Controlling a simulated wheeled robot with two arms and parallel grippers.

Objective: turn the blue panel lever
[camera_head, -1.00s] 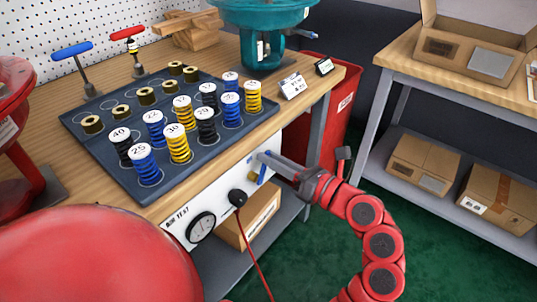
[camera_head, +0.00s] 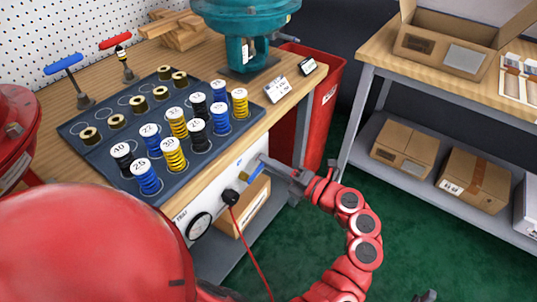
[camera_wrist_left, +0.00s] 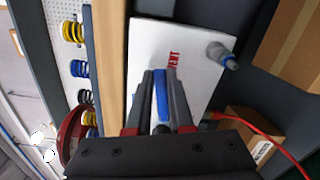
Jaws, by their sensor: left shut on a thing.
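The blue panel lever (camera_head: 252,176) is on the white front panel (camera_head: 222,187) of the bench and shows only in part in the head view. My left gripper (camera_head: 264,164) reaches the panel from the right, with its fingers at the lever. In the left wrist view, the blue lever (camera_wrist_left: 162,95) lies between the two dark fingers of the left gripper (camera_wrist_left: 161,80), which is shut on it. The lever's pivot is hidden. My right gripper cannot be made out.
A black knob (camera_head: 230,197) with a red cable and a round gauge (camera_head: 199,226) sit left of the lever. A tray (camera_head: 105,165) of coloured springs lies on the bench. A red bin (camera_head: 326,105) stands behind the arm. Green floor is free at right.

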